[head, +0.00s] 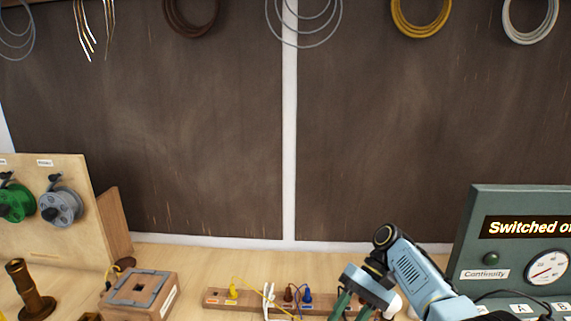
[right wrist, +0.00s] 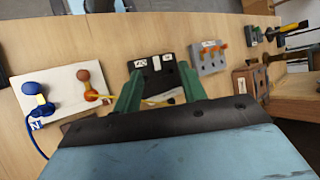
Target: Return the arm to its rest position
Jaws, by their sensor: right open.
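My right arm (head: 420,276) comes in from the lower right in the head view, over the bench. Its gripper (head: 350,306) points down near the front edge of the picture, and its green fingers are apart. In the right wrist view the two green fingers of the gripper (right wrist: 160,88) stand apart with a dark block (right wrist: 152,68) beyond them. A thin yellow wire (right wrist: 125,98) passes across the gap, and I cannot tell its distance from the fingers. I see nothing clamped. My left gripper is in neither view.
A wooden strip (head: 215,298) with coloured plugs lies left of the gripper. A green tester (head: 475,235) reading "Switched of…" stands at right. A wooden block (head: 160,301), brass stand (head: 30,290) and spool board (head: 75,215) are at left. Wire coils (head: 421,15) hang above.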

